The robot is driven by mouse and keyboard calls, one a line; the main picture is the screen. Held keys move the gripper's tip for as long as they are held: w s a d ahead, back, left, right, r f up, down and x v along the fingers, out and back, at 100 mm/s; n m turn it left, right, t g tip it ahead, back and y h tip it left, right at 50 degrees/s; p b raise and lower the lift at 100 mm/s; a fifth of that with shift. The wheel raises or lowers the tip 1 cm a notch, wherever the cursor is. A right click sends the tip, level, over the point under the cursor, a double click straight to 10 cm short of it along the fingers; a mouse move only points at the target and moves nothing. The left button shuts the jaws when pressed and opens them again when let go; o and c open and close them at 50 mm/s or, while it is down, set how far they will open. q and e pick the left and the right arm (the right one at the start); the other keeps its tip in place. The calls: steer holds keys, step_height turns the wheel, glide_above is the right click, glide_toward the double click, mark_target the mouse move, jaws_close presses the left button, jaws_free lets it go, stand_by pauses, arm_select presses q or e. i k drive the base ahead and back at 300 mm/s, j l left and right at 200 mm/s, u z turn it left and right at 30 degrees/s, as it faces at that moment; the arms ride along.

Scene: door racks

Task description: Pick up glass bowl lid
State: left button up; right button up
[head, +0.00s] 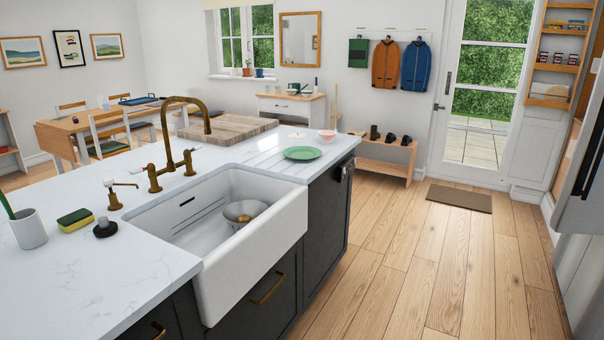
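A small pale, see-through round item (297,135) lies on the far end of the white counter, behind the green plate (302,153). It may be the glass bowl lid, but it is too small and faint to be sure. A small pink bowl (328,134) stands to its right, near the counter's far right corner. Neither of my grippers is in view.
The white counter (75,270) holds a deep sink (254,254) with a metal bowl (236,210) inside. A brass faucet (188,150), wooden board (225,130), sponge (74,218) and white cup (28,229) are around it.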

mark_target(297, 135)
steer(key=i+l+z, duration=0.15)
steer(key=i+z, duration=0.3)
steer(key=i, duration=0.25)
steer(key=i+j+z, duration=0.1)
steer(key=i+z, duration=0.4)
steer(key=i, duration=1.1)
steer(key=i+z, duration=0.15)
steer(key=i, duration=1.55)
steer(key=i+j+z, duration=0.15)
steer(key=i, duration=0.75)
steer(key=i+l+u, duration=0.1)
steer(key=u, duration=0.15)
steer(key=i+l+u, duration=0.1)
steer(key=i+u, duration=0.15)
steer(key=i+l+u, duration=0.1)
steer(key=u, duration=0.35)
steer(key=l+u, duration=0.45)
steer(key=i+l+u, duration=0.1)
steer(key=u, duration=0.35)
steer(key=l+u, duration=0.6)
steer(key=u, duration=0.3)
steer(key=k, duration=0.05)
